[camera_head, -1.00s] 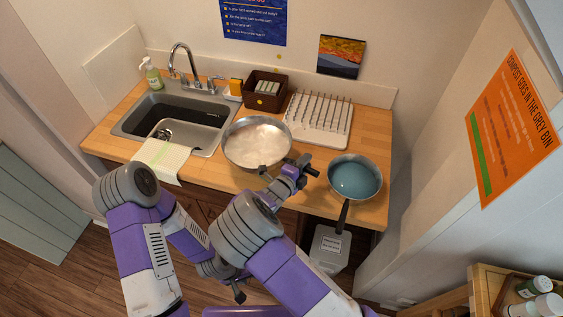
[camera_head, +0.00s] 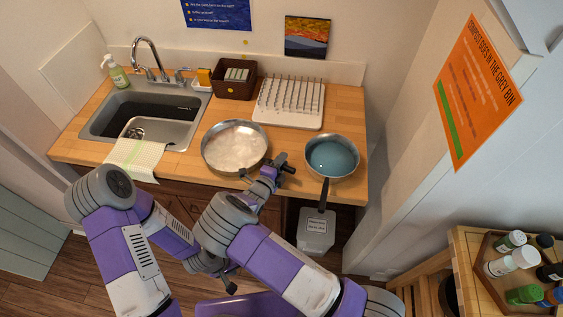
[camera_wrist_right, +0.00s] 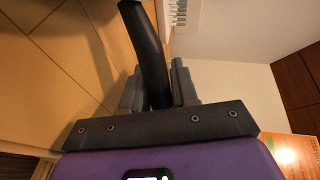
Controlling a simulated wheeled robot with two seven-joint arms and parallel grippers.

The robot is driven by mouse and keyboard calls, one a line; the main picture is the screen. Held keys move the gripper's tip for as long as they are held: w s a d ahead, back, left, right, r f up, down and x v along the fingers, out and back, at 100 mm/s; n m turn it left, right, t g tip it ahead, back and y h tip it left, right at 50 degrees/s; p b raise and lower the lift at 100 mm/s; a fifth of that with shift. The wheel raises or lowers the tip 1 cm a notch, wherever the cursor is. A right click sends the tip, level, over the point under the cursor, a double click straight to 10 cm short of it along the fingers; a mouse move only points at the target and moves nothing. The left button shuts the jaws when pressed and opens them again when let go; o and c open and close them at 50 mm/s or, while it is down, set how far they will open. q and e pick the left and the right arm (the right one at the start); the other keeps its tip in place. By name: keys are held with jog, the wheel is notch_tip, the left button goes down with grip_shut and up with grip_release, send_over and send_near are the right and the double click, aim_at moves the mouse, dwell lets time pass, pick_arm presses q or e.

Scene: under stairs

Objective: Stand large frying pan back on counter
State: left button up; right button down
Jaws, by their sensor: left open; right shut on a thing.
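The large frying pan (camera_head: 235,147) is silver with a pale inside. In the head view it appears over the counter (camera_head: 185,163), right of the sink; I cannot tell whether it touches the wood. My right gripper (camera_head: 281,166) is at its near right side. In the right wrist view a black handle (camera_wrist_right: 149,55) runs between the jaws of my right gripper (camera_wrist_right: 160,88), which is shut on it. My left gripper (camera_head: 229,286) is open and empty, low in front of the cabinets.
A smaller blue-lined pan (camera_head: 332,157) sits at the counter's right, handle over the edge. A white dish rack (camera_head: 290,116) and brown basket (camera_head: 234,82) stand behind. A cloth (camera_head: 134,158) drapes left, by the sink (camera_head: 140,108). A grey bin (camera_head: 316,232) stands below.

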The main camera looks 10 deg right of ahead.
jog(key=c, duration=0.9)
grip_release()
jog(key=shift+f, duration=0.1)
jog(key=shift+o, duration=0.2)
jog(key=shift+r, duration=0.2)
jog(key=v, duration=1.2)
